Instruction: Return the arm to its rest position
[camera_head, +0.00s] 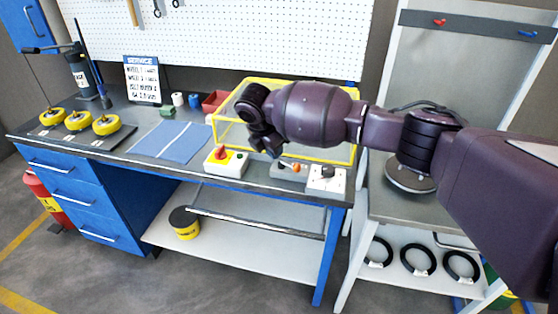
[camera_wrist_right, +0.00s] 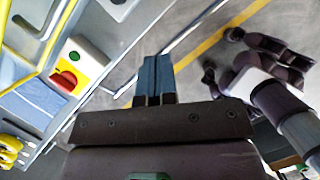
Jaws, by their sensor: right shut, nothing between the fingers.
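Dark jointed parts of my own body show at the right of that view. I cannot make out my left gripper.
The yellow-framed guard (camera_head: 300,84) stands under the arm. A white switch box (camera_head: 326,179) sits at the bench's front edge. A blue mat (camera_head: 172,141) and several yellow-topped pieces (camera_head: 78,120) lie left. A grey stand (camera_head: 420,203) is at right. The floor in front is clear.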

